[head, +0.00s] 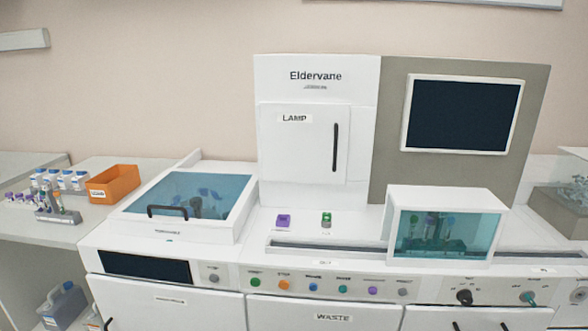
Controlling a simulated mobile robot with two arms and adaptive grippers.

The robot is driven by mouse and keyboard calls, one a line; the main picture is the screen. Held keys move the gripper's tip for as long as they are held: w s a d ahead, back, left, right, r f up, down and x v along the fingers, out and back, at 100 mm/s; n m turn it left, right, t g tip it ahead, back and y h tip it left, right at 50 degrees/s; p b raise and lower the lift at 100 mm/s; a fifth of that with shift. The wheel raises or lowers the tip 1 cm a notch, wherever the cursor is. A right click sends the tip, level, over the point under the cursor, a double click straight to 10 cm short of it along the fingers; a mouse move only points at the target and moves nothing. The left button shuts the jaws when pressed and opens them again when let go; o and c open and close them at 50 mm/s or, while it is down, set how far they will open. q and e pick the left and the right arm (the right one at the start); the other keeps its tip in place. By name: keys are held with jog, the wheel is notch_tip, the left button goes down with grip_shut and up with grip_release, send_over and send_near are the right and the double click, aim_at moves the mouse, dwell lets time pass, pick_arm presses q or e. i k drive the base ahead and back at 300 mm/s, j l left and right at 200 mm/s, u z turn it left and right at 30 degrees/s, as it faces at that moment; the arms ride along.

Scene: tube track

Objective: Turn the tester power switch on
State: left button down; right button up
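The tester (317,135) is a large white bench machine labelled Eldervane, with a closed LAMP door and a dark screen (462,115). On its front panel sit a black rotary knob (464,297) and a teal knob (528,297) at the right. A row of coloured round buttons (313,287) is in the middle and a grey round knob (214,278) is at the left. The small labels are too blurred to read, so I cannot tell which control is the power switch. Neither gripper is in view.
A clear-lidded box (190,205) is at left and a glass-fronted box (440,235) at right. A purple block (284,221) and green-topped piece (326,219) stand on the deck. An orange bin (112,184) and tube racks (58,180) stand on the left bench.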

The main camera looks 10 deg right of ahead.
aim_at(527, 296)
jog(key=z, duration=1.6)
